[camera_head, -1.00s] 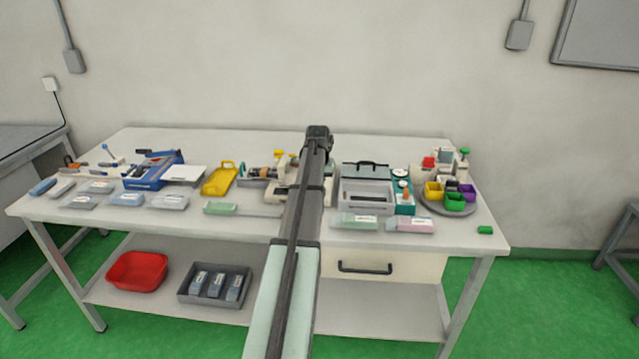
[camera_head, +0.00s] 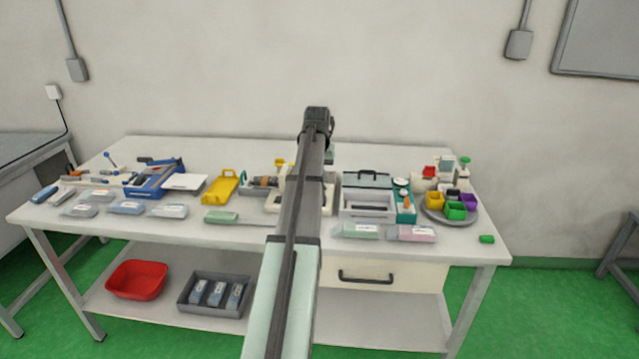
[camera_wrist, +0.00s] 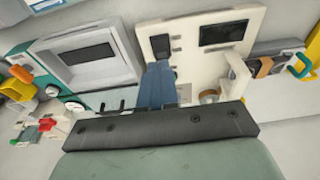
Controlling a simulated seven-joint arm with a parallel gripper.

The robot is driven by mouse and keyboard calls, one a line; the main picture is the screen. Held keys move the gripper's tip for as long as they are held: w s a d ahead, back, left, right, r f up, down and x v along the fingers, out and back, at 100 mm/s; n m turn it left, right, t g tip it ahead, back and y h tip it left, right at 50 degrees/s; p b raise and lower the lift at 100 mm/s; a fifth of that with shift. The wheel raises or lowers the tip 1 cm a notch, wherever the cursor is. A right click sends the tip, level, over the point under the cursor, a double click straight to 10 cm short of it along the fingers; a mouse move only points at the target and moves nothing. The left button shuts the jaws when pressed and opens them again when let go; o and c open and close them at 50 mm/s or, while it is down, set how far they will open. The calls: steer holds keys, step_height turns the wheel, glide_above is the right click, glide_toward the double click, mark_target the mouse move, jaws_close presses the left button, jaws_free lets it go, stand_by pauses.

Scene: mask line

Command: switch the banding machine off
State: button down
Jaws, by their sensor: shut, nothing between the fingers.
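The banding machine seems to be the cream-coloured machine (camera_head: 281,200) at the middle of the table, mostly hidden behind my arm in the head view. The wrist view shows its cream body (camera_wrist: 187,58) close up, with a dark screen-like panel (camera_wrist: 222,33) and a small dark switch-like part (camera_wrist: 161,45). My gripper (camera_wrist: 158,66) is shut and empty, its bluish fingers pointing at the machine with the tips just by that dark part. I cannot tell whether they touch it, or the switch's position. The head view hides the fingers behind the arm.
A grey case-like device (camera_head: 367,209) stands right of the machine, with a teal unit (camera_head: 405,205) beside it. A yellow tray (camera_head: 221,187) is on the left. A round tray (camera_head: 471,213) with coloured cups is at the far right. Several packets lie along the front.

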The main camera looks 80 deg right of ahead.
steer(key=shift+a+r, duration=0.35)
steer(key=shift+r, duration=0.35)
steer(key=shift+a+r, duration=0.35)
steer(key=shift+r, duration=0.3)
steer(key=shift+w, duration=0.1)
